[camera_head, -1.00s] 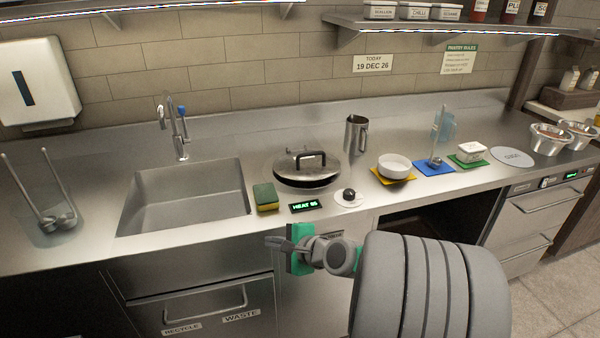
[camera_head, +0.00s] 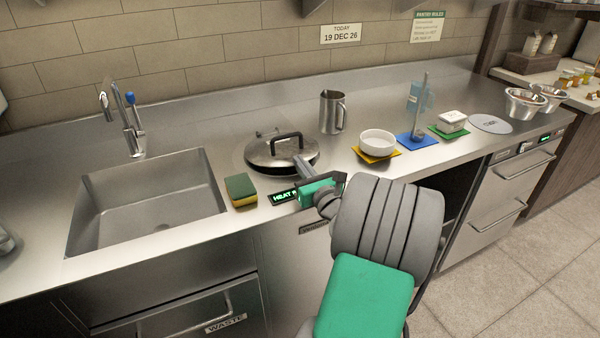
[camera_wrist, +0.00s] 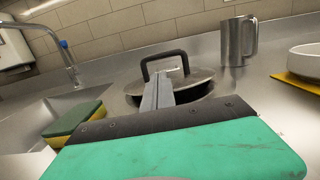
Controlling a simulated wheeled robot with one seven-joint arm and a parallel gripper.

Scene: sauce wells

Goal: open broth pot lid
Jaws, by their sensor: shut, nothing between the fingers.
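The broth pot lid (camera_head: 264,155) is a round steel cover with a black loop handle (camera_head: 287,136) standing up from it. It sits on the pot, which is sunk in the counter, and looks closed. In the wrist view the lid (camera_wrist: 200,78) lies straight ahead, with its handle (camera_wrist: 150,62) just beyond my fingers. My gripper (camera_head: 300,160) is shut and empty, in front of the lid's near edge. In the wrist view my gripper (camera_wrist: 158,84) points toward the lid and hides part of it. I cannot tell whether the fingertips touch the lid.
A sponge (camera_head: 240,188) lies left of the pot, beside the sink (camera_head: 150,205). A steel pitcher (camera_head: 331,112) stands behind right. A white bowl (camera_head: 378,141) on a yellow mat is to the right. The heat display (camera_head: 284,196) is partly covered by my gripper.

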